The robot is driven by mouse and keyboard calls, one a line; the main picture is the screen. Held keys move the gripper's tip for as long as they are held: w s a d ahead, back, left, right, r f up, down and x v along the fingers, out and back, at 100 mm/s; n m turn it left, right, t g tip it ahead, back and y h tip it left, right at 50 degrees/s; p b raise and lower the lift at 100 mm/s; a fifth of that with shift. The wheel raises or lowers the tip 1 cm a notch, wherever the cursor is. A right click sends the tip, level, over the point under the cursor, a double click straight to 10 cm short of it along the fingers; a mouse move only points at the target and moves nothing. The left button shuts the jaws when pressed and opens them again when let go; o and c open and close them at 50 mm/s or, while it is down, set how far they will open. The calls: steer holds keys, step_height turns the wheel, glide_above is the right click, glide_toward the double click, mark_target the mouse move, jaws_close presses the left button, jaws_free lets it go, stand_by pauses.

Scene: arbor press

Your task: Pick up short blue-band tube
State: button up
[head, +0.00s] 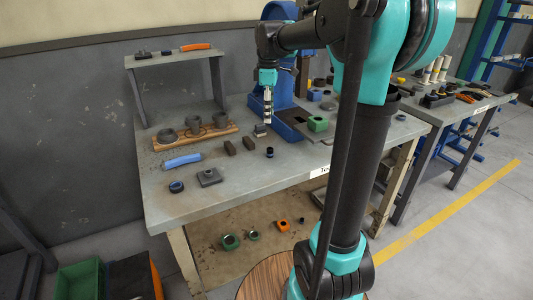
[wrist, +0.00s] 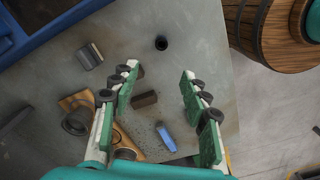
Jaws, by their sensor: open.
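A small dark upright tube with a bluish band (head: 270,152) stands on the grey bench in front of the blue press. In the wrist view what looks like the same tube (wrist: 161,43) shows from above as a dark ring, just beyond my fingertips. A wider, short dark piece with blue on it (head: 176,187) stands near the bench's front left; I cannot tell which is meant by the band alone. My gripper (head: 267,121) points down above the bench, open and empty. Its two green-padded fingers are wide apart in the wrist view (wrist: 160,72).
Two dark blocks (head: 229,147) (head: 248,143), a grey block (head: 260,130) and a blue-handled tool (head: 182,161) lie nearby. A wooden rack with cups (head: 195,133) stands behind. The blue press (head: 286,112) and a green block (head: 318,124) stand right. The bench front is mostly clear.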

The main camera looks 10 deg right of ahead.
glide_above(270, 148)
steer(key=f, duration=0.7)
steer(key=shift+w+a+f, duration=0.15)
steer(key=shift+a+f, duration=0.05)
steer(key=shift+f, duration=0.2)
steer(key=shift+s+d+f, duration=0.1)
steer(key=shift+f, duration=1.5)
steer(key=shift+s+d+f, duration=0.1)
steer(key=shift+f, duration=1.45)
steer(key=shift+c, duration=0.4)
jaws_close()
